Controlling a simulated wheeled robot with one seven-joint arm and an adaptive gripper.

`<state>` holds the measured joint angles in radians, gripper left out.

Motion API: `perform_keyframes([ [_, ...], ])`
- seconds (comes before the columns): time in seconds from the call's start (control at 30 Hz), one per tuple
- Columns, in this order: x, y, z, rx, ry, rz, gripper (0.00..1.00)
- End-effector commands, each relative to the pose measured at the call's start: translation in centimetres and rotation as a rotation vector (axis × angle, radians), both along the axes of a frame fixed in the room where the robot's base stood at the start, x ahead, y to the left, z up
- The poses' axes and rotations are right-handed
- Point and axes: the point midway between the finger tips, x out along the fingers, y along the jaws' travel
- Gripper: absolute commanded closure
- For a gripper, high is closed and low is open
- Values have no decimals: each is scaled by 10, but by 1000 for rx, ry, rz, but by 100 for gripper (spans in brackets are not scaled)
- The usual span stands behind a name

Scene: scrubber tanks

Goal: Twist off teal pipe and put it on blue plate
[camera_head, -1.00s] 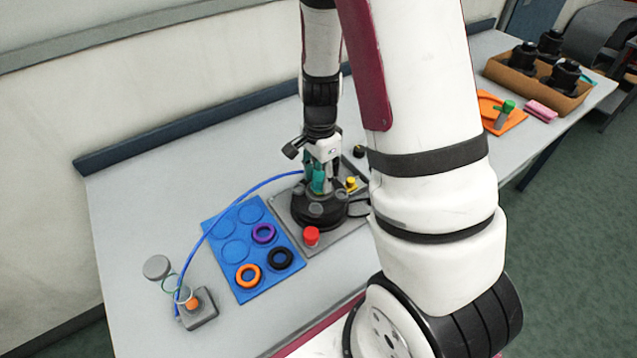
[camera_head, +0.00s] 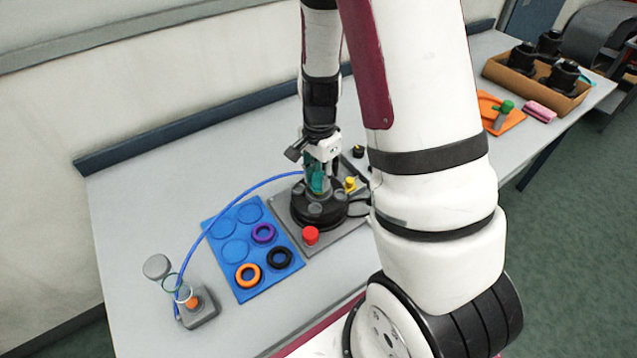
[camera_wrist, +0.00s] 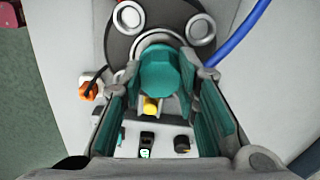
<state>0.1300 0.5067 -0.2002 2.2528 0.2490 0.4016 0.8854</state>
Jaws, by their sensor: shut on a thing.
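The teal pipe (camera_wrist: 165,72) stands on a round black base (camera_head: 318,208) on a grey board; in the head view (camera_head: 317,184) it is partly hidden by my gripper. My gripper (camera_wrist: 167,76) comes down from above, with its fingertips on either side of the pipe's faceted top, shut on it. In the head view, my gripper (camera_head: 321,170) is over the base. The blue plate (camera_head: 209,226) lies left of the base. It has several round recesses and holds a purple ring (camera_head: 263,233), an orange ring (camera_head: 248,276) and a black ring (camera_head: 279,258).
A blue hose (camera_head: 215,217) arches over the plate from the base to a small grey device (camera_head: 202,311) at left. A red button (camera_head: 311,236) and yellow knob (camera_head: 350,184) are near the base. An orange plate (camera_head: 515,118) and cardboard box (camera_head: 503,77) are at right.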

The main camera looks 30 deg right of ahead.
Motion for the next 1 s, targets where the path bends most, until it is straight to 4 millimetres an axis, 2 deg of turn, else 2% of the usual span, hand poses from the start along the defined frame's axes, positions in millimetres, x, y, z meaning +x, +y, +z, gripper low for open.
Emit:
perform_keyframes([
  [0.17, -1, 0, 0, 1, 0, 106, 100],
  [0.43, 0, 0, 0, 0, 0, 117, 100],
  [0.7, -1, 0, 0, 1, 0, 244, 100],
  [1.0, 0, 0, 0, 0, 0, 263, 100],
])
